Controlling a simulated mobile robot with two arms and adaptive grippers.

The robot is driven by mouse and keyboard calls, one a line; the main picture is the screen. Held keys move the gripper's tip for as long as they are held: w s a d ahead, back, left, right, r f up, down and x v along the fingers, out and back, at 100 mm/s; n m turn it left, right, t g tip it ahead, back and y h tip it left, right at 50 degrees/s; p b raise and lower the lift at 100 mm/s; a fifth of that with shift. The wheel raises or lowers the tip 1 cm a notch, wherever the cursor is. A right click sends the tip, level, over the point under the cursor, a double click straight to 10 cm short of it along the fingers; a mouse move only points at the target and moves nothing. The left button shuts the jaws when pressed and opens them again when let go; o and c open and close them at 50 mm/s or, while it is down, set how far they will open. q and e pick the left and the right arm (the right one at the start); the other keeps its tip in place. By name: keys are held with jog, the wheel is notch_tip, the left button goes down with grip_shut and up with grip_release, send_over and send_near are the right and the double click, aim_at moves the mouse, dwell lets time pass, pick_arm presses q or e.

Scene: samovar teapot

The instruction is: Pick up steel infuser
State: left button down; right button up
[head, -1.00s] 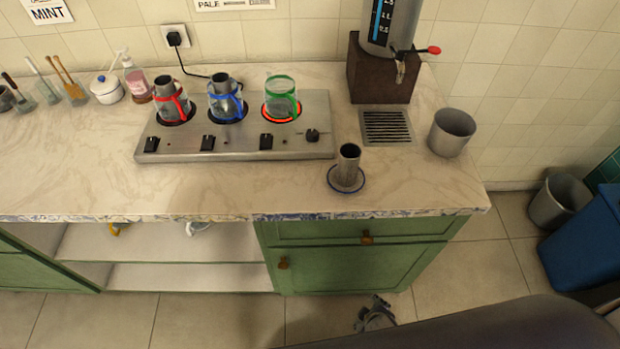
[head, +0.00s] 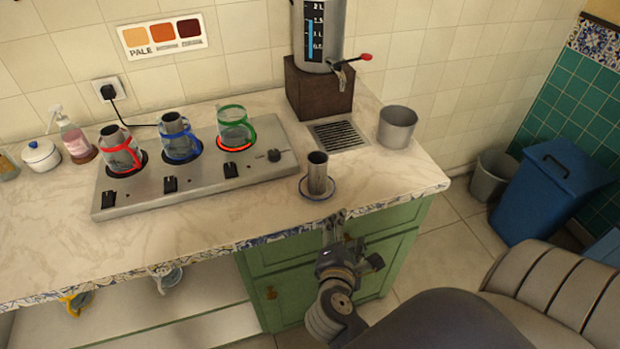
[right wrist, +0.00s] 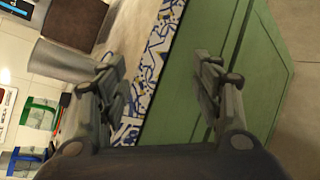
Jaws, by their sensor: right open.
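A steel infuser (head: 317,174) stands upright on a small blue-rimmed saucer (head: 304,193) near the counter's front edge. Two more steel infusers stand in glass teapots, one in the red-handled teapot (head: 120,155) and one in the blue-handled teapot (head: 181,146). My right gripper (head: 333,222) is open and empty at the counter's front edge, just below and in front of the saucer, not touching the infuser. In the right wrist view its two fingers (right wrist: 163,82) are spread, with the tiled edge between them. My left gripper is not in view.
The stove (head: 200,177) carries the teapots, including a green-handled one (head: 236,132) on a glowing red burner. A samovar on a brown block (head: 318,92), a drain grate (head: 338,136) and a grey cup (head: 397,127) stand behind the saucer.

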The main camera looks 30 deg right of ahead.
jog(key=n, duration=0.1)
jog(key=n+t, duration=0.5)
jog(key=n, duration=0.6)
send_near(317, 182)
jog(key=x, duration=0.2)
jog(key=shift+h, duration=0.4)
jog(key=p+x, duration=0.1)
jog(key=x, duration=0.3)
jog(key=shift+w+d, duration=0.15)
jog(key=shift+w, duration=0.05)
jog(key=x, duration=0.2)
jog(key=p+x, duration=0.1)
jog(key=x, duration=0.2)
jog(key=shift+w+d+f+p, duration=0.15)
jog(key=shift+w+f+p, duration=0.15)
jog(key=shift+w, duration=0.15)
jog(key=shift+s+r, duration=0.1)
jog(key=shift+c, duration=1.4)
jog(key=c, duration=0.9)
